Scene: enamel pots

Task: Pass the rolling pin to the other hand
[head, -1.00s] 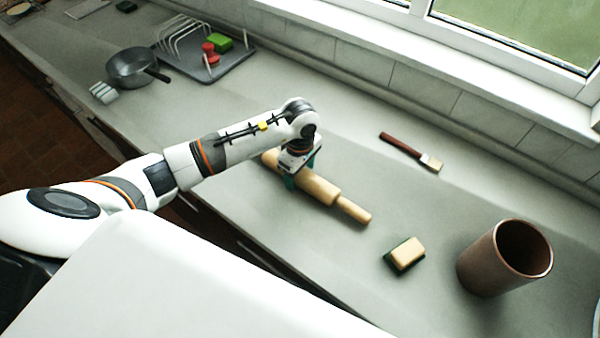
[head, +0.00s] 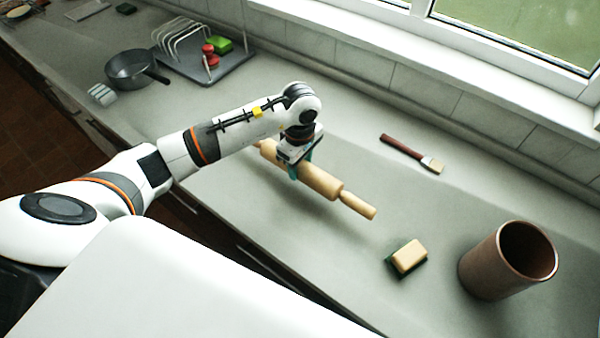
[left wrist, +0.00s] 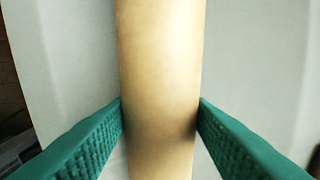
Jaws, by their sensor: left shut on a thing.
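The wooden rolling pin (head: 319,181) is in the head view, near the middle of the counter. My left gripper (head: 301,170) is shut on its barrel, with the pin's near handle pointing to the lower right. The pin appears raised above the counter, with a soft shadow under it. In the left wrist view the pin's barrel (left wrist: 160,70) runs top to bottom between the two green fingers of my left gripper (left wrist: 160,118), which touch its sides. The far handle is partly hidden behind the arm. My right gripper is not in view.
A sponge (head: 409,255) and a brown cylindrical pot (head: 490,265) stand to the right. A brush (head: 410,152) lies toward the wall. A grey pan (head: 130,68) and a dish rack (head: 205,65) are at the back left. The counter around the pin is clear.

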